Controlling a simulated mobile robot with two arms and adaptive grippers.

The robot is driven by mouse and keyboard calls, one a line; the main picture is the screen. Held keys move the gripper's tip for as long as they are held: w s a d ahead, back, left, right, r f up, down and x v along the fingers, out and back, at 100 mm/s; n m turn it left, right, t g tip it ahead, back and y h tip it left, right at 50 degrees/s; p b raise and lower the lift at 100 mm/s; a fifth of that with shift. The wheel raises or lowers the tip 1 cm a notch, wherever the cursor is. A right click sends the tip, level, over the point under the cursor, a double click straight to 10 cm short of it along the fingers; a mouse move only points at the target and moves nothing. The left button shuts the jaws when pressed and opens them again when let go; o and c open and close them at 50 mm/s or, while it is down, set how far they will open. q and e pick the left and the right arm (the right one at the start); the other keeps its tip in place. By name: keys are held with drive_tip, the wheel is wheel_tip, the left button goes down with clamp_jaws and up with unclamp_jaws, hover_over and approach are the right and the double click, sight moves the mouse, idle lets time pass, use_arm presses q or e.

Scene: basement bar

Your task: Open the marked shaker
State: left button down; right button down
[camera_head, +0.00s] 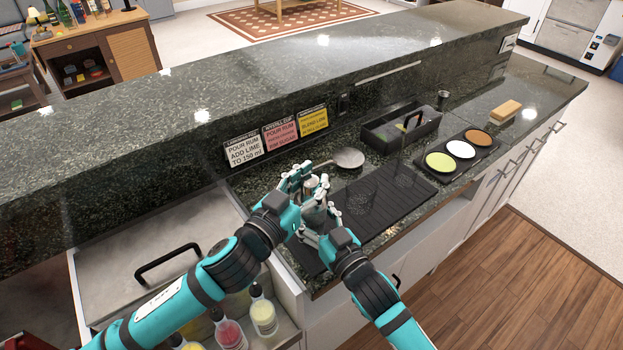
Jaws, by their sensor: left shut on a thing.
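The metal shaker (312,212) stands at the left part of the black ribbed bar mat (385,205), largely hidden by my two grippers. I cannot make out a mark on it. My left gripper (308,181) comes from the left and is shut on the upper part of the shaker. My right gripper (321,219) comes from the lower right, with its fingers around or beside the shaker's lower body. Whether those fingers touch it is unclear.
A round metal strainer (348,158) lies behind the grippers. Recipe cards (281,134) lean on the raised counter. A black caddy (388,133), a tray of coloured rimmer dishes (461,149), a jigger (443,98) and a sponge (505,111) stand right. Bottles (263,314) sit below left.

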sight(312, 179)
use_arm(q)
drive_tip(key=shift+r, duration=0.1)
drive_tip(key=shift+r, duration=1.05)
drive_tip(key=shift+r, duration=2)
use_arm(e)
drive_tip(key=shift+c, duration=1.5)
unclamp_jaws()
drive_tip(key=shift+s, duration=0.1)
